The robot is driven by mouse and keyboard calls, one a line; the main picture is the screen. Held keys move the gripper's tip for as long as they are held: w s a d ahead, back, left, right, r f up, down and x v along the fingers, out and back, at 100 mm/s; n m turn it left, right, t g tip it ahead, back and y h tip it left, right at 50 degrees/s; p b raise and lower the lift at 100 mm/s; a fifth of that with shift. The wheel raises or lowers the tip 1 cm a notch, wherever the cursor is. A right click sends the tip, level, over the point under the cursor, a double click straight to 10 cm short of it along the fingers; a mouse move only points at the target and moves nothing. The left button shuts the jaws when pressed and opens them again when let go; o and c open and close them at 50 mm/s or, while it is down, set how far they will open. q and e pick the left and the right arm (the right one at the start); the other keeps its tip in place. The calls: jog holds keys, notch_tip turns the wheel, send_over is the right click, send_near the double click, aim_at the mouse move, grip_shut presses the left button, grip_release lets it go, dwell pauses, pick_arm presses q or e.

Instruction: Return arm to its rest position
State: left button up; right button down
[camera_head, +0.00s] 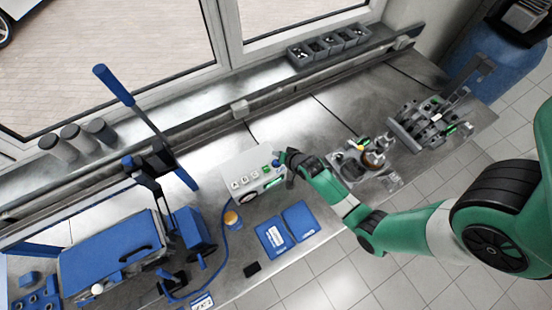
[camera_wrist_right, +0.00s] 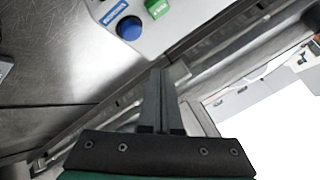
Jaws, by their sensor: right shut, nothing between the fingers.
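My right arm (camera_head: 410,225) is green and black and reaches in from the right side of the head view. Its gripper (camera_head: 283,158) is beside the right end of a white control box (camera_head: 250,165) with a green and a blue button. In the right wrist view the gripper (camera_wrist_right: 163,75) is shut and empty. The blue button (camera_wrist_right: 129,28) and the green button (camera_wrist_right: 157,8) show ahead of it at the top. I cannot tell whether the gripper touches the box. My left gripper is not in view.
Blue cases (camera_head: 288,226) lie in front of the box. A blue machine (camera_head: 110,255) stands at the left. Metal engine parts (camera_head: 430,122) lie at the bench's right end. Grey bins (camera_head: 328,45) and dark cups (camera_head: 80,138) stand on the window ledge. Bare bench shows behind the arm.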

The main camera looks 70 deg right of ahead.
dwell(0.5)
jog(key=w+a+r+n+t+y, duration=0.1)
jog(key=w+a+r+n+t, duration=0.2)
jog(key=w+r, duration=0.75)
jog(key=w+a+r+t, duration=0.3)
jog(key=w+a+r, duration=0.35)
jog(key=r, duration=0.65)
jog(key=w+a+r+n+t+y, duration=0.1)
jog(key=w+a+r+n+t, duration=0.15)
jog(key=r, duration=0.85)
jog(key=w+a+r+n+t, duration=0.1)
jog(key=w+a+r+t, duration=0.2)
jog(key=r, duration=0.7)
jog(key=s+a+r+n+t+y, duration=0.1)
jog(key=s+a+r+t, duration=0.15)
jog(key=r, duration=0.45)
jog(key=s+a+r+n+t+y, duration=0.1)
jog(key=s+a+r, duration=0.15)
jog(key=r, duration=0.35)
jog(key=s+a+r+n+t+y, duration=0.1)
jog(key=s+a+r+n+t, duration=0.1)
jog(key=s+r+n, duration=0.2)
jog(key=s+a+r+n+t+y, duration=0.1)
jog(key=s+a+r+n+t, duration=0.1)
jog(key=s+r, duration=0.8)
jog(key=shift+s+a+r+n+t+y, duration=0.2)
jog(key=shift+s+r+n+t+y, duration=0.15)
jog(key=shift+r+n, duration=0.5)
